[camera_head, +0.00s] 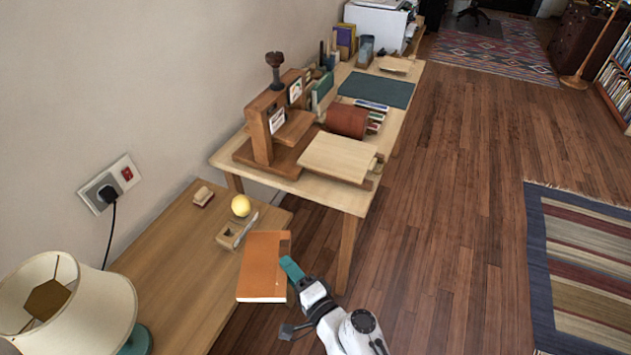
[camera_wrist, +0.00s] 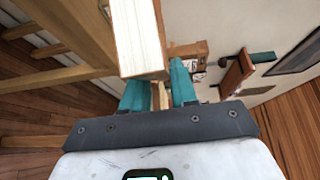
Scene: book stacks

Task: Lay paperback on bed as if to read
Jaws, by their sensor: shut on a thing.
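An orange-brown paperback (camera_head: 262,268) is held in my gripper (camera_head: 291,269), above the right edge of the low wooden table. Its cover faces up and its pale page edges show at the near side. In the wrist view, a pale page block (camera_wrist: 138,38) rises beside the two teal fingers of my gripper (camera_wrist: 158,95). One finger shows at the book's right side in the head view; the other is hidden there. A wooden stand (camera_head: 262,130) with a post and knob is on the desk. A pale flat board (camera_head: 338,156) lies beside it. I cannot tell which is the bed.
The low table (camera_head: 172,245) carries a lamp (camera_head: 60,305), a yellow ball (camera_head: 241,206), a small brush (camera_head: 203,197) and a wooden tray (camera_head: 236,232). The desk (camera_head: 326,192) holds a red-brown roll (camera_head: 347,121), a green mat (camera_head: 377,89) and several books.

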